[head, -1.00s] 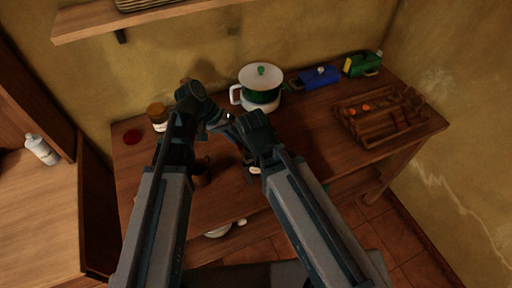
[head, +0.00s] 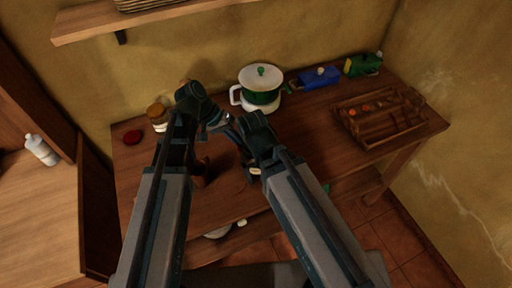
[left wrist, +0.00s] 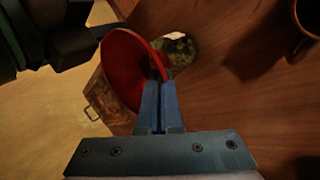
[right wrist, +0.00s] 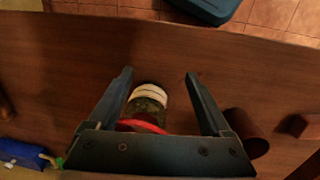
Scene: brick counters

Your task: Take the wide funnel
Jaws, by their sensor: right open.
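A wide red funnel (left wrist: 122,66) shows in the left wrist view, its flared mouth to the left of my fingertips. My left gripper (left wrist: 160,84) has its fingers together on the funnel's right edge. A red strip, apparently the funnel's rim, shows in the right wrist view (right wrist: 142,126), near my right palm. My right gripper (right wrist: 160,74) is open, its fingers apart on either side of a glass jar (right wrist: 150,97) with a white label and green contents. In the head view my arms hide most of the funnel and jar.
A brown mug (right wrist: 247,131) stands beside my right gripper. A white-and-green pot (head: 262,92), a blue object (head: 318,79) and a green object (head: 362,65) line the back. A wooden tray (head: 353,133) is at right. A brown-lidded jar (head: 157,118) and red disc (head: 133,137) are at left.

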